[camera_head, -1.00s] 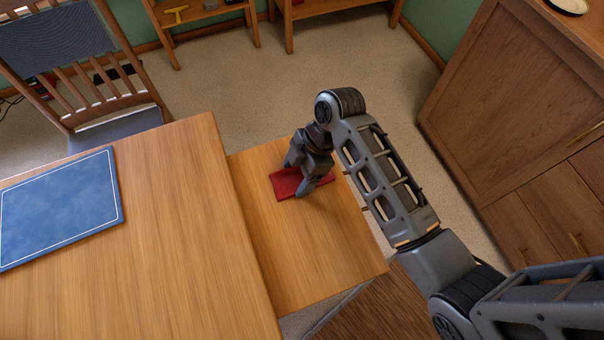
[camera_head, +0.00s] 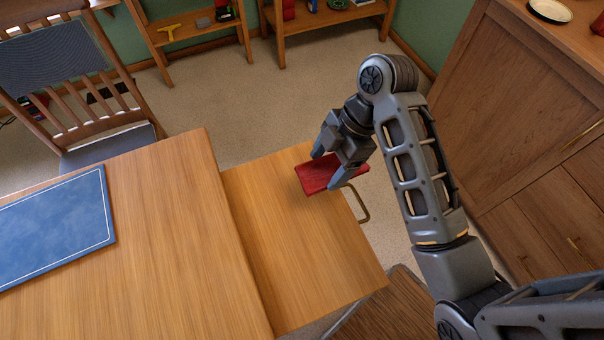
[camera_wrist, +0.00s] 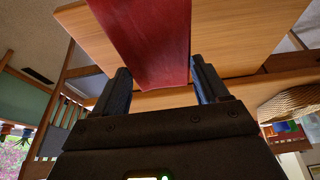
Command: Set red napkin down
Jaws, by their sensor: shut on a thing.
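The red napkin (camera_head: 318,174) is a flat, folded-looking rectangle near the far right corner of the lower wooden surface (camera_head: 290,240), beside the larger table. My gripper (camera_head: 328,170) is shut on the napkin. The napkin looks raised a little above the wood, with a shadow beneath it. In the wrist view the napkin (camera_wrist: 150,40) runs between my two fingers (camera_wrist: 160,85) and out past the top of the picture. Part of the napkin is hidden by my fingers in the head view.
The larger table (camera_head: 150,240) stands higher at the left, with a blue mat (camera_head: 55,225) on it. A chair (camera_head: 85,95) is behind it. A wooden cabinet (camera_head: 510,110) stands at the right. A metal handle (camera_head: 358,205) sticks out at the lower surface's right edge. Most of that surface is bare.

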